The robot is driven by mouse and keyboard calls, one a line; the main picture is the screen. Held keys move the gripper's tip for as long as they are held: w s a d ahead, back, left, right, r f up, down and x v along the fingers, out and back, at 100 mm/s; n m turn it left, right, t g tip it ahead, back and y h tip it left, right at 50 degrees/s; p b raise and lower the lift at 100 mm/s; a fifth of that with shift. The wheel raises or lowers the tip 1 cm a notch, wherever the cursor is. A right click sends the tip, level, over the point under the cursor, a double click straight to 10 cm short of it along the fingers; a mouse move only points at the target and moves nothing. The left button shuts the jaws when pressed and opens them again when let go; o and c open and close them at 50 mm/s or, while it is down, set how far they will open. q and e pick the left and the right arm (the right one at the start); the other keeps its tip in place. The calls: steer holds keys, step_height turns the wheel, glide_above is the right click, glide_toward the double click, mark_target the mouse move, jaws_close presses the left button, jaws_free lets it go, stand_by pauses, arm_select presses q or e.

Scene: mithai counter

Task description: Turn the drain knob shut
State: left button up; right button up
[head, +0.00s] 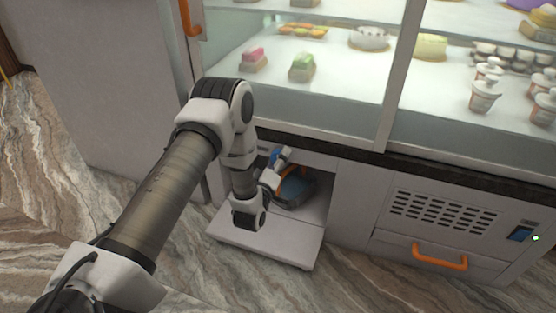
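My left arm comes in from the left and bends down to the open low compartment (318,185) under the glass case. Its wrist is in front of the opening. A small blue part (275,155), possibly the drain knob, shows inside near the top of the opening, beside a pale piece. I cannot tell whether the gripper touches it or which way it is turned. A dark blue-grey object with orange edging (296,190) is just beyond the wrist. My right gripper is out of view.
A white flap (270,240) extends out at the compartment's foot. To the right are a vented panel (440,213), an orange handle (440,257) and a blue switch (520,234) with a lit green light. Above, the glass case holds sweets and cups. The marble floor in front is clear.

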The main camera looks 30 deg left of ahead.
arm_select(q)
steer(key=shift+s, duration=0.1)
steer(key=v, duration=0.7)
steer(key=shift+s, duration=0.2)
steer(key=s+d+f+m+g+h+p, duration=0.3)
steer(key=s+d+m+g+h+p, duration=0.25)
steer(key=d, duration=0.45)
steer(key=s+d+f+m+g+p, duration=0.1)
steer(key=s+f+m+g, duration=0.2)
steer(key=s, duration=0.5)
steer(key=s+d+f+m+g+y, duration=0.1)
steer(key=s+f+m+g, duration=0.1)
steer(key=s+g, duration=0.45)
steer(key=s+f+m+g+p, duration=0.1)
steer(key=s+f+m+g, duration=0.15)
steer(key=s, duration=0.65)
step_height(320, 180, up, 38)
steer(key=s+p, duration=0.1)
steer(key=p, duration=3.7)
steer(key=shift+d+f+m, duration=0.2)
steer(key=shift+m, duration=0.2)
